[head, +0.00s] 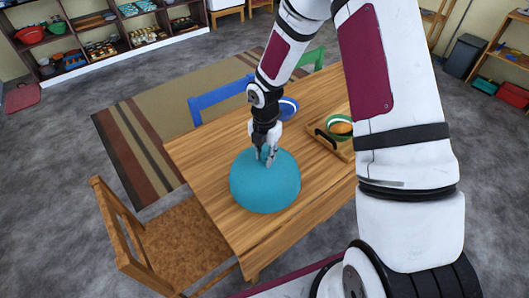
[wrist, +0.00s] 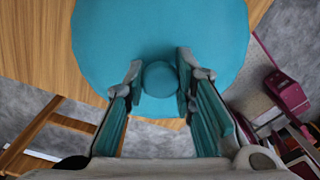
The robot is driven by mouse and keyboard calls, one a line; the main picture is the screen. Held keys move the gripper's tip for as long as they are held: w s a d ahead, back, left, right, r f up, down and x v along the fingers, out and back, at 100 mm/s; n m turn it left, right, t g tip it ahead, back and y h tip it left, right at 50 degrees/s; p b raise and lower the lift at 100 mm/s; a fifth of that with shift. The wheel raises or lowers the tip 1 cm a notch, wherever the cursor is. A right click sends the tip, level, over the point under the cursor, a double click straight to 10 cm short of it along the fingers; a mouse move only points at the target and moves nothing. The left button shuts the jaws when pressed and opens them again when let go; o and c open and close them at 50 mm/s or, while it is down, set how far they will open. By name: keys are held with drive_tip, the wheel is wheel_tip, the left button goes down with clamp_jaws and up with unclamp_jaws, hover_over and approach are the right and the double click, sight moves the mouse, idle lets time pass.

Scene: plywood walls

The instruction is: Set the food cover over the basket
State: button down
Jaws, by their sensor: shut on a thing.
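The food cover (head: 265,187) is a teal dome over the near left part of the wooden table. In the wrist view its round top (wrist: 160,30) and round knob (wrist: 160,79) show. My gripper (head: 266,158) is shut on the knob, with one finger on each side of it in the wrist view. The cover looks level, but I cannot tell whether its rim touches the table or hangs just above it.
On the wooden table (head: 200,160), a wooden tray (head: 321,141) holds a green bowl (head: 333,122) with food, right of the cover. A blue bowl (head: 289,108) stands behind my gripper. A wooden chair (head: 170,240) is at the near left, a blue chair (head: 220,95) behind.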

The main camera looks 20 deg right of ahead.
drive_tip(key=shift+f, duration=0.35)
drive_tip(key=shift+f, duration=0.45)
drive_tip(key=shift+f+b, duration=0.4)
drive_tip(key=shift+f, duration=0.05)
idle(0.7)
drive_tip(key=c, duration=1.2)
unclamp_jaws()
drive_tip(key=shift+c, duration=0.2)
wheel_tip(320, 180, up, 12)
